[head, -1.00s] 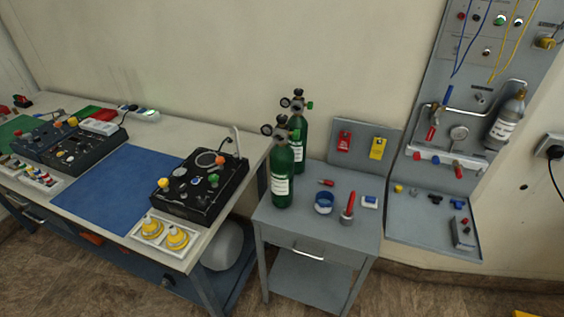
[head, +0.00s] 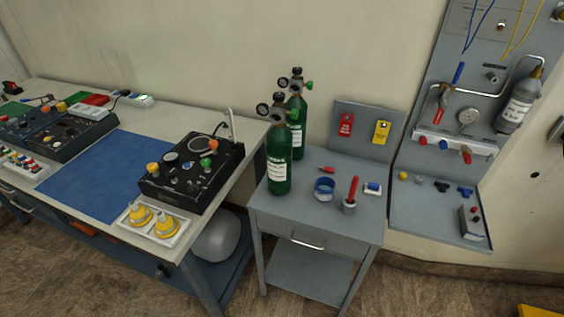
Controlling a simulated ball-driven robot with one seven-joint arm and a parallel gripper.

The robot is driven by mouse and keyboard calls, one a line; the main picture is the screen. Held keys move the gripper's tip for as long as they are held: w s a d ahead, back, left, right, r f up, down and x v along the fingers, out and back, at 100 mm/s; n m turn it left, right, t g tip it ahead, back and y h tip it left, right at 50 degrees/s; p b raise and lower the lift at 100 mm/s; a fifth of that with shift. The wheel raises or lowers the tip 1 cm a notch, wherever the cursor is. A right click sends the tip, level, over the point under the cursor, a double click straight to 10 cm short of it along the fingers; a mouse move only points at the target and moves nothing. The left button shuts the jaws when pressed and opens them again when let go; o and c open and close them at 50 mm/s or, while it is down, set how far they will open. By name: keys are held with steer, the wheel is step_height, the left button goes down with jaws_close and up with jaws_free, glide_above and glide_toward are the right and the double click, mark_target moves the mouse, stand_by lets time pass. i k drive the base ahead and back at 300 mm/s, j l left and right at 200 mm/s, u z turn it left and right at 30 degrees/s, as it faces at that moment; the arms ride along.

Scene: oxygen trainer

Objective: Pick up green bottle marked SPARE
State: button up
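Two green bottles with black valve tops and gauges stand upright on the small grey table (head: 270,208). The nearer bottle (head: 279,172) is at the table's left side and has a white label. The farther bottle (head: 298,128) stands behind it to the right, partly hidden by it, with a white label low on its body. The label writing is too small to read, so I cannot tell which is marked SPARE. My gripper is not in view.
A blue ring (head: 325,188), a red-handled item in a grey cup (head: 350,195) and small parts share the table. A workbench with a black control box (head: 190,172) stands left. A grey panel with a cylinder (head: 518,103) is right. Floor is clear in front.

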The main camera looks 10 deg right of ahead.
mark_target(280, 139)
steer(key=i+l+u, duration=0.2)
steer(key=i+l, duration=0.25)
steer(key=i+l+u, duration=0.15)
steer(key=i+l, duration=0.25)
steer(key=l, duration=0.1)
